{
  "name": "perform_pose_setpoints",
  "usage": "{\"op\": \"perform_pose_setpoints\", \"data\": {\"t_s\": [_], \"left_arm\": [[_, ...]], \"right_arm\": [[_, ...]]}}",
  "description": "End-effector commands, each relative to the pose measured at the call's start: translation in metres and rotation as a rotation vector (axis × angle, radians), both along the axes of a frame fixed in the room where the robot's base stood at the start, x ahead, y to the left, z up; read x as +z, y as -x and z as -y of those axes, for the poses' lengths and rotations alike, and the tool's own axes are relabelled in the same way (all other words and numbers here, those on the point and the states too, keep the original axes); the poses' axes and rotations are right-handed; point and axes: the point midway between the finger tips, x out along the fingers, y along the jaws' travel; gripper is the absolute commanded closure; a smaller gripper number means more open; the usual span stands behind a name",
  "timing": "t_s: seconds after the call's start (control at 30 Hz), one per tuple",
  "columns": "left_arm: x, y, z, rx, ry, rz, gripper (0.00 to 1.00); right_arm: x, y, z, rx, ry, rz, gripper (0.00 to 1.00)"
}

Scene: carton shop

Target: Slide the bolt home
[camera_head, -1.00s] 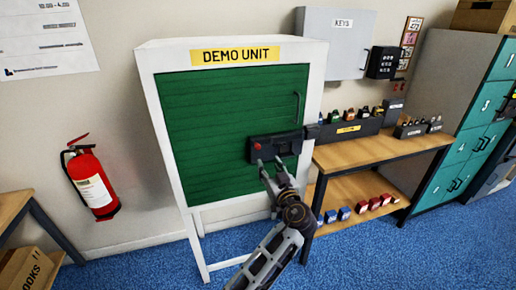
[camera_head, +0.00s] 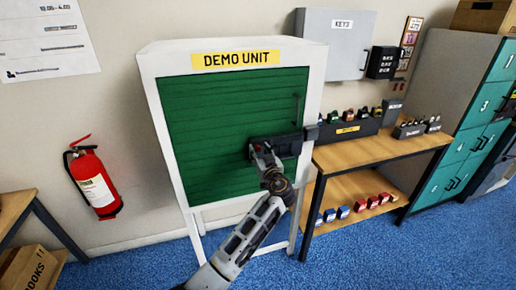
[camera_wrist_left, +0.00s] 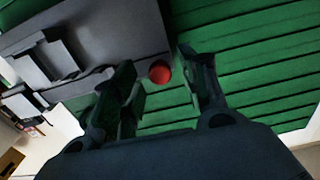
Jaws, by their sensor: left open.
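The bolt (camera_head: 288,146) is a dark unit on the right edge of the green slatted door (camera_head: 215,125) of the demo unit. In the left wrist view its grey plate (camera_wrist_left: 105,45) fills the upper left, and its red knob (camera_wrist_left: 159,72) shows between my fingertips. My left gripper (camera_head: 261,150) is at the left end of the bolt in the head view and hides the knob there. In the left wrist view the left gripper (camera_wrist_left: 165,85) is open, with a finger on either side of the red knob. I cannot tell whether either finger touches it. My right gripper is not in view.
A wooden bench (camera_head: 375,150) with dark bins stands right of the unit's white frame (camera_head: 310,95). A grey key cabinet (camera_head: 325,55) hangs above. A fire extinguisher (camera_head: 95,182) hangs on the wall at left. Blue carpet (camera_head: 345,255) in front is clear.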

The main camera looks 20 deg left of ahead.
Motion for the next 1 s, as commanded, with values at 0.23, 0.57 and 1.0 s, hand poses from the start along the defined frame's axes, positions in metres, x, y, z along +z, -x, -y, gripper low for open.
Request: {"op": "perform_pose_setpoints", "data": {"t_s": [0.23,0.57,1.0], "left_arm": [[0.0,-0.016,-0.011,0.0,-0.001,-0.001,0.56],[0.0,-0.02,-0.014,0.0,0.0,0.0,0.56],[0.0,-0.02,-0.013,0.0,0.0,0.0,0.99]], "right_arm": [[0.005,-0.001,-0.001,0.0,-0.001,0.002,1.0],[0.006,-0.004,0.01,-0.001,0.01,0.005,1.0],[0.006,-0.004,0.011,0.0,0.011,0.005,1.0]]}}
